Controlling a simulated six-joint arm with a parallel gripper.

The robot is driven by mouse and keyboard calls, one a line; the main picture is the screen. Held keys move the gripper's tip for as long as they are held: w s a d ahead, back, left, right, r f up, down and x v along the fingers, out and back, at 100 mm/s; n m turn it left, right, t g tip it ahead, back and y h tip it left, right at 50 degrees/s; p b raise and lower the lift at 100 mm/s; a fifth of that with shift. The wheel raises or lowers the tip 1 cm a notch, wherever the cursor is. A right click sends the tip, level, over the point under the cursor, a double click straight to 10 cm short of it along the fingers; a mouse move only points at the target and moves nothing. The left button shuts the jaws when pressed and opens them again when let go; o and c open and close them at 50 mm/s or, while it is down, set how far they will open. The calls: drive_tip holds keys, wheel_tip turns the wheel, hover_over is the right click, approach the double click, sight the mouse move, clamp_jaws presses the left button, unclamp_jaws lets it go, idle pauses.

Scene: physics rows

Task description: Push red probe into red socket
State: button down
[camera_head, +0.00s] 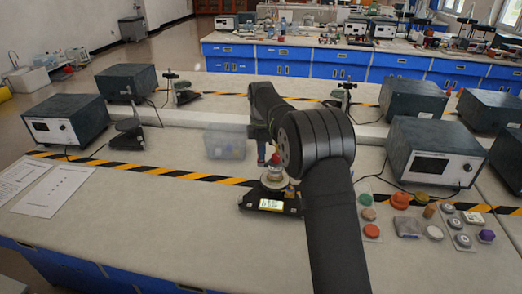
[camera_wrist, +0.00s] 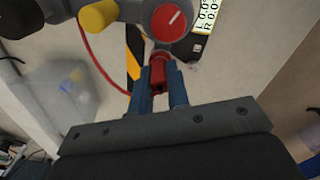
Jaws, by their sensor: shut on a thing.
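My gripper (camera_wrist: 161,66) is shut on the red probe (camera_wrist: 157,78), which sits between its two blue fingers in the wrist view. The probe's far end lies close against the near edge of the meter's round grey housing with a red dial (camera_wrist: 168,21). I cannot tell whether it touches or is inserted; the red socket is not clearly visible. A red cable (camera_wrist: 88,55) curves from the meter's left side toward the probe. In the head view, the meter's black base (camera_head: 289,207) with a lit display (camera_head: 271,205) stands below my gripper (camera_head: 261,152), partly hidden by my arm.
A yellow cylinder (camera_wrist: 98,14) stands left of the dial. A clear bin (camera_head: 225,142) is left of my gripper. Coloured knobs and buttons (camera_head: 400,201) lie at the right. Grey instrument boxes (camera_head: 434,152) stand on both sides.

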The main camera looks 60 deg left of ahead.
drive_tip(key=shift+f, duration=0.15)
drive_tip(key=c, duration=1.1)
unclamp_jaws()
drive_tip(key=shift+o, duration=0.2)
drive_tip(key=shift+r, duration=3.75)
drive_tip(key=shift+f, duration=3.8)
drive_tip(key=shift+r, duration=0.1)
